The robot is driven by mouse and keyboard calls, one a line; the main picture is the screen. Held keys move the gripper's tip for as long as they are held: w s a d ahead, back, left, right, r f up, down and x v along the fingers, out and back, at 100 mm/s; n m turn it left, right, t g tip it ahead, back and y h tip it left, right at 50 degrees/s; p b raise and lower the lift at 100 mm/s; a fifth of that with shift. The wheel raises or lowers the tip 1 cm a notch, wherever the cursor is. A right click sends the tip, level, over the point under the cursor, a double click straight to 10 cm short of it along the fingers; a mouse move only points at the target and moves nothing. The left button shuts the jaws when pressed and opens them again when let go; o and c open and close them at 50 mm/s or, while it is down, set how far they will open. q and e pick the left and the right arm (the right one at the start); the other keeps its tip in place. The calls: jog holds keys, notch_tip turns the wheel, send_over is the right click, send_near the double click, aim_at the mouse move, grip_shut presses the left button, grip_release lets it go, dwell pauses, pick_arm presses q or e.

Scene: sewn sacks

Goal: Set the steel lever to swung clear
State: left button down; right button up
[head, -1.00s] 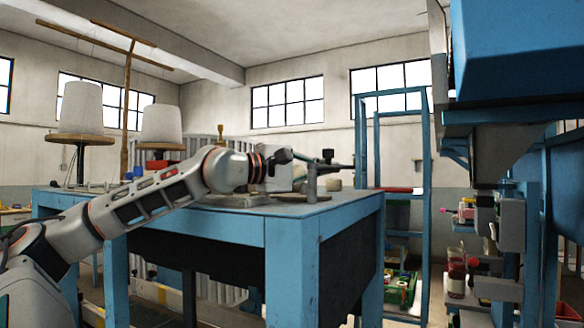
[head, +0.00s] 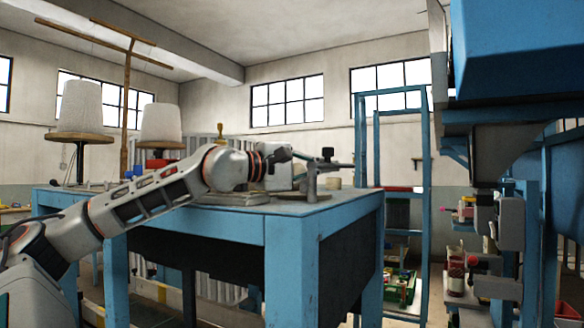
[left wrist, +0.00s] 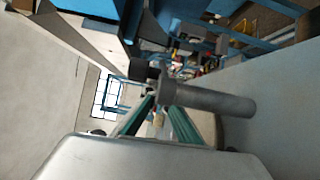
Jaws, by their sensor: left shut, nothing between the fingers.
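The steel lever stands on the blue workbench (head: 235,231). Its grey upright post (head: 312,184) is near the bench's right end, with a black knob (head: 328,154) just above and to the right of its top. In the left wrist view the post (left wrist: 215,99) crosses sideways, with the black knob (left wrist: 143,70) beyond its top end. My left gripper (head: 306,159) is at the top of the post. Its teal fingers (left wrist: 157,103) converge close to the post top, shut and empty. I cannot tell whether they touch the lever. My right gripper is out of view.
A blue open frame (head: 427,190) stands right of the bench. A large blue machine (head: 520,50) hangs at the upper right. Two white cones (head: 82,107) stand behind the bench on the left. A small pale round piece (head: 333,182) lies just beyond the lever.

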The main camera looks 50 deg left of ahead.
aim_at(313, 165)
pick_arm(q)
jog(key=shift+v, duration=6.05)
